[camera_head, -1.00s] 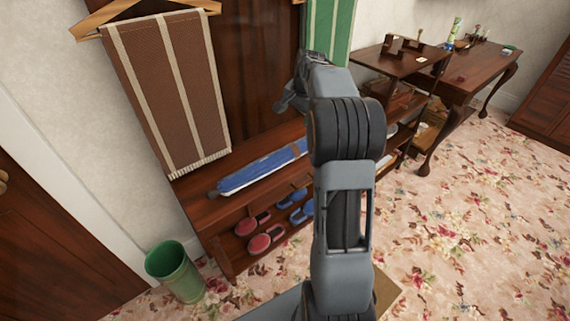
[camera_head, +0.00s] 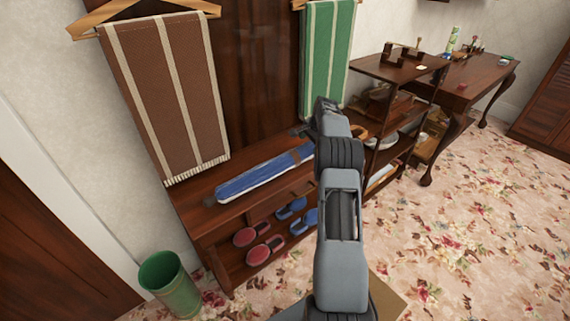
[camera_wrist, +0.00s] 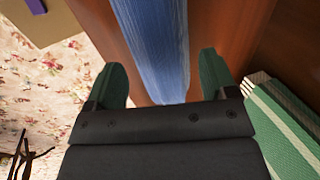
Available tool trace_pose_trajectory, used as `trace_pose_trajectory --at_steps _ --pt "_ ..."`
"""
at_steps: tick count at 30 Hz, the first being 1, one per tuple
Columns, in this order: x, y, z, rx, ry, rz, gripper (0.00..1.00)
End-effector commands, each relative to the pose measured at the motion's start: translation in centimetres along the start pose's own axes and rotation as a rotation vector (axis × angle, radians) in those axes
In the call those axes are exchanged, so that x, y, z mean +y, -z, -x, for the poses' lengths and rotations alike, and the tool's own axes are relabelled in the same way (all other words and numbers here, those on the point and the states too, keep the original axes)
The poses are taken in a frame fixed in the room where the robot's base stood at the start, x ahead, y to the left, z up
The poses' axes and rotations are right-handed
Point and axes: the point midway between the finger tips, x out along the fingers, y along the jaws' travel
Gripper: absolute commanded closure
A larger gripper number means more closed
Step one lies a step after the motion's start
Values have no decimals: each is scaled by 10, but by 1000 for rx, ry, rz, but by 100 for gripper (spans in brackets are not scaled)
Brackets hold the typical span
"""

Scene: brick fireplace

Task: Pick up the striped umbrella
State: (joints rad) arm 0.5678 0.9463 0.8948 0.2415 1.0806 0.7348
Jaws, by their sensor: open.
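The umbrella (camera_head: 264,174) is long, blue and folded, with a pale stripe along its edge. It lies lengthwise on the top of the dark wooden bench (camera_head: 196,187). In the head view my arm stands in front of its right end, and the fingers of my gripper cannot be made out there. In the wrist view my gripper (camera_wrist: 161,64) is open, with one green-padded finger on each side of the blue umbrella (camera_wrist: 160,35). Gaps show between both fingers and the cloth. The gripper body hides the near part of the umbrella.
Red slippers (camera_head: 262,245) and blue slippers (camera_head: 296,212) sit on the bench's lower shelves. A brown striped towel (camera_head: 165,90) and a green one (camera_head: 327,50) hang above. A green bin (camera_head: 170,285) stands at left; a shelf unit (camera_head: 395,70) stands right. Floral floor is clear at right.

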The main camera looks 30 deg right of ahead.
Motion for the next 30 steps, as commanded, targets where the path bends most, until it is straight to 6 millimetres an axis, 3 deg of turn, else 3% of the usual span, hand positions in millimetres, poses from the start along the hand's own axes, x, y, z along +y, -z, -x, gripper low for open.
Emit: trace_pose_trajectory --at_steps 5,15,25,30 --pt "0 1 -9 0 1 0 21" --pt "1 0 -50 1 0 2 21" --pt "1 0 -56 2 0 1 21" --pt "2 1 -56 1 1 1 36"
